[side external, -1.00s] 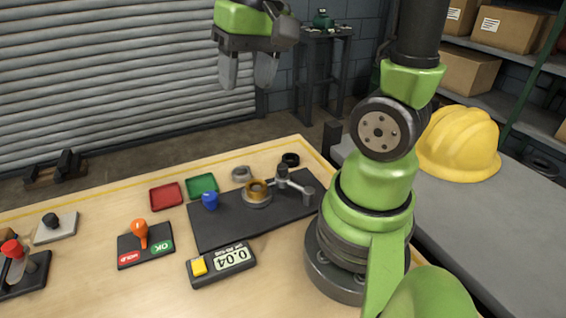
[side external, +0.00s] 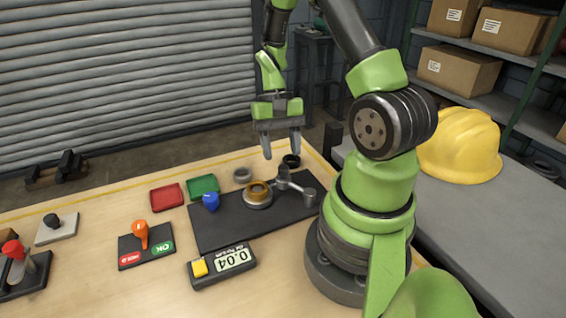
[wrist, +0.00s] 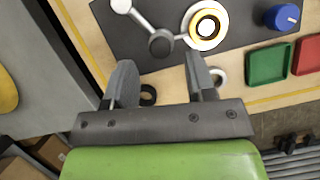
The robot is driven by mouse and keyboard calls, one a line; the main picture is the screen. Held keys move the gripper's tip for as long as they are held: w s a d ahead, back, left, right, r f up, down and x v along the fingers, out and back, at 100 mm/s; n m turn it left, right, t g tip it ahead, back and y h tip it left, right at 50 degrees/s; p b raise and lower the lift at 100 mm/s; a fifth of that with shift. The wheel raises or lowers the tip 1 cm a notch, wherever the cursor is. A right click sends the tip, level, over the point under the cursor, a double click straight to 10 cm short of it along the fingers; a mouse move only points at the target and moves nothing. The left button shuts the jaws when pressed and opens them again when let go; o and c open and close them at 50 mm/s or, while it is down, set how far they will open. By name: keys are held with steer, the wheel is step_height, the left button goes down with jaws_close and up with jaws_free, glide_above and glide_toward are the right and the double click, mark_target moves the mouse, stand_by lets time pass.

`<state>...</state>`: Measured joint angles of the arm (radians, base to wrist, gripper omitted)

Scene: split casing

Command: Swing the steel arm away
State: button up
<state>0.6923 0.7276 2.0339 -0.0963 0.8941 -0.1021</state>
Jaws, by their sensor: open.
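The steel arm (side external: 296,186) is a grey linkage on the dark mat (side external: 225,226). It runs from a post beside the brass-coloured ring (side external: 257,193) to a grey cylinder at the right. In the wrist view the steel arm (wrist: 143,22) lies above the fingers, with a round dark-grey knob (wrist: 161,43) at its near end and the ring (wrist: 206,27) to its right. My gripper (side external: 281,150) is open and empty, fingers pointing down, above the back edge of the mat. In the wrist view my gripper (wrist: 160,82) shows both fingers well apart, with nothing between them.
A black ring (side external: 291,161) and a grey ring (side external: 242,175) lie behind the mat. A blue knob (side external: 211,201), green tray (side external: 203,186) and red tray (side external: 167,196) are to the left. A display box (side external: 222,266) sits in front. A grey bench (side external: 455,230) with a yellow helmet (side external: 460,144) is at right.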

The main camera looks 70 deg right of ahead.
mark_target(285, 166)
steer(key=shift+x, duration=1.85)
jaws_close()
steer(key=shift+d, duration=0.2)
steer(key=d+m+t, duration=0.1)
steer(key=m, duration=0.1)
steer(key=s+d+m, duration=0.1)
steer(key=m, duration=0.1)
steer(key=shift+s+m+t, duration=0.2)
steer(key=shift+m+t, duration=0.1)
steer(key=shift+t, duration=0.1)
steer(key=shift+s+d+m+t+y, duration=0.1)
steer(key=shift+s+d+m+t, duration=0.25)
steer(key=shift+m, duration=0.4)
steer(key=shift+s+d+m+t+y, duration=0.1)
steer(key=shift+s+d+m+t, duration=0.25)
steer(key=shift+m, duration=0.35)
steer(key=shift+s+d+m+t+y, duration=0.1)
steer(key=shift+s+d+m+t, duration=0.1)
steer(key=shift+s+m, duration=0.4)
steer(key=shift+w+m, duration=0.15)
steer(key=shift+m, duration=0.1)
